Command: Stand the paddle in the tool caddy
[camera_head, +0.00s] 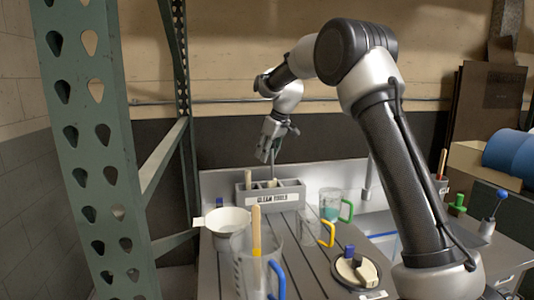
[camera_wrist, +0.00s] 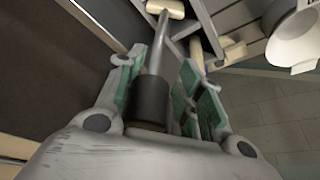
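My gripper (camera_head: 272,140) is above the grey tool caddy (camera_head: 282,196), which is labelled CLEAN TOOLS and stands at the back of the bench. In the wrist view my green-padded gripper (camera_wrist: 158,85) is closed around the dark grip of the paddle (camera_wrist: 150,98). Its grey shaft runs away from me toward the caddy. In the head view the shaft (camera_head: 273,161) points down, slightly tilted, to the caddy's middle. I cannot tell how deep its lower end is. A pale block shows near the shaft's far end in the wrist view.
A pale wooden handle (camera_head: 248,179) stands in the caddy's left part. A white bowl (camera_head: 228,220) is front left of it. A clear jug (camera_head: 240,268) with a wooden-handled tool (camera_head: 256,230) stands in front. Clear cups (camera_head: 330,203) stand at the right, near a round dish (camera_head: 345,270).

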